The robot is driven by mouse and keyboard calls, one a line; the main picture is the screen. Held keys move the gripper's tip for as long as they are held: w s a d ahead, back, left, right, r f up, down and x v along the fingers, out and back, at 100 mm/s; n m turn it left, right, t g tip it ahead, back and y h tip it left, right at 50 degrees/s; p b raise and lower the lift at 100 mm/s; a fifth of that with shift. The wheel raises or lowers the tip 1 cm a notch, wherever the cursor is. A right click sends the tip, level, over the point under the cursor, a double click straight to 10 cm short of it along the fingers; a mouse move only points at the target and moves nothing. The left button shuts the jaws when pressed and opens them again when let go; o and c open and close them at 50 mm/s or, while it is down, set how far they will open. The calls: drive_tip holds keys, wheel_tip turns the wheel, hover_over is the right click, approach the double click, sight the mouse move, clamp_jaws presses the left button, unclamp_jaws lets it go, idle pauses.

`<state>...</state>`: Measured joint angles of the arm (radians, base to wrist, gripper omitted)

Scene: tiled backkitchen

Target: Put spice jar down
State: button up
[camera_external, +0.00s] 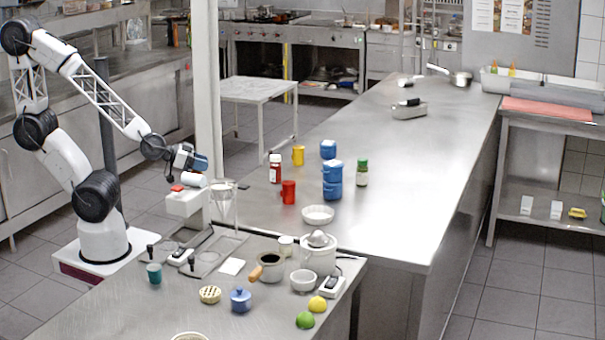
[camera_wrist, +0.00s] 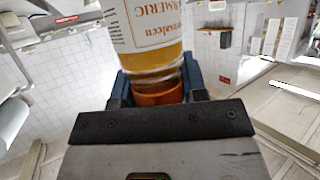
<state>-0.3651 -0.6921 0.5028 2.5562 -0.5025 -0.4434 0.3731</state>
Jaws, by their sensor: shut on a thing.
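My gripper (camera_external: 199,163) is shut on a spice jar, raised in the air at the left, above the near counter. In the wrist view the spice jar (camera_wrist: 150,35) has a white label reading "turmeric", upside down, and orange-brown contents. Its orange-brown end sits between the blue fingers of my gripper (camera_wrist: 157,86). In the external view the held jar is small and partly hidden, and looks pale and tilted. It is not resting on a counter.
A white appliance (camera_external: 186,204) stands just below my gripper.

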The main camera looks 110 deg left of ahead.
drive_tip(key=w+a+r+m+h, duration=0.1)
drive_tip(key=w, duration=1.2)
drive_tip(key=w+r+m+t+h, duration=0.1)
drive_tip(key=w+r, duration=0.1)
drive_tip(key=w, duration=1.1)
drive_tip(key=shift+a, duration=0.4)
drive_tip(key=w+a, duration=0.2)
drive_tip(key=w, duration=0.5)
drive_tip(key=w+a+f, duration=0.1)
drive_tip(key=w+a, duration=0.1)
drive_tip(key=w, duration=0.6)
drive_tip(key=shift+w+a+f, duration=0.15)
drive_tip(key=shift+a+f, duration=0.1)
drive_tip(key=shift+a, duration=0.1)
drive_tip(key=shift+f, duration=1.8)
drive_tip(key=shift+f, duration=0.55)
